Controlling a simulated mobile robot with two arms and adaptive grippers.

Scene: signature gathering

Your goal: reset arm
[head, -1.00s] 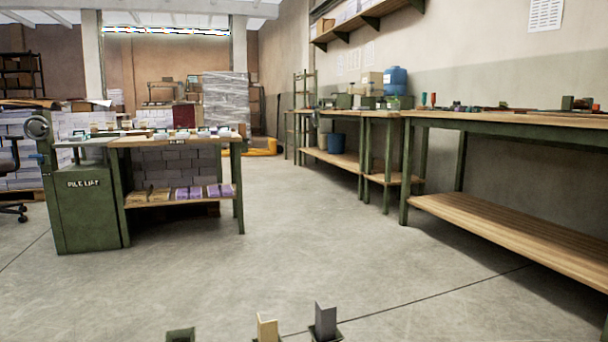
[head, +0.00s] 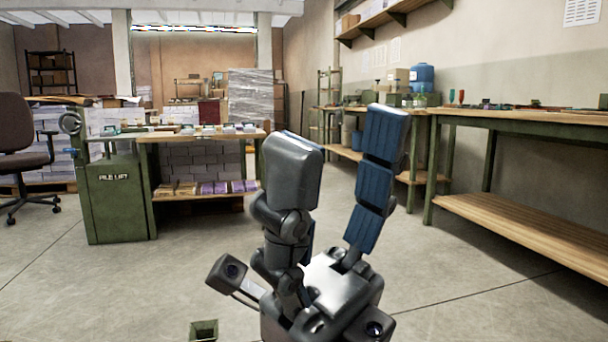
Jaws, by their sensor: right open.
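My right gripper (head: 340,145) stands upright in the lower middle of the head view. Its two padded fingers point up and are spread apart, with nothing between them. The gripper is in front of the open floor and hides part of the benches behind it. My left gripper is not in view.
A work table (head: 203,139) with a green pile lift (head: 117,200) stands at the left. A long wooden bench (head: 530,120) runs along the right wall. An office chair (head: 22,160) is at the far left.

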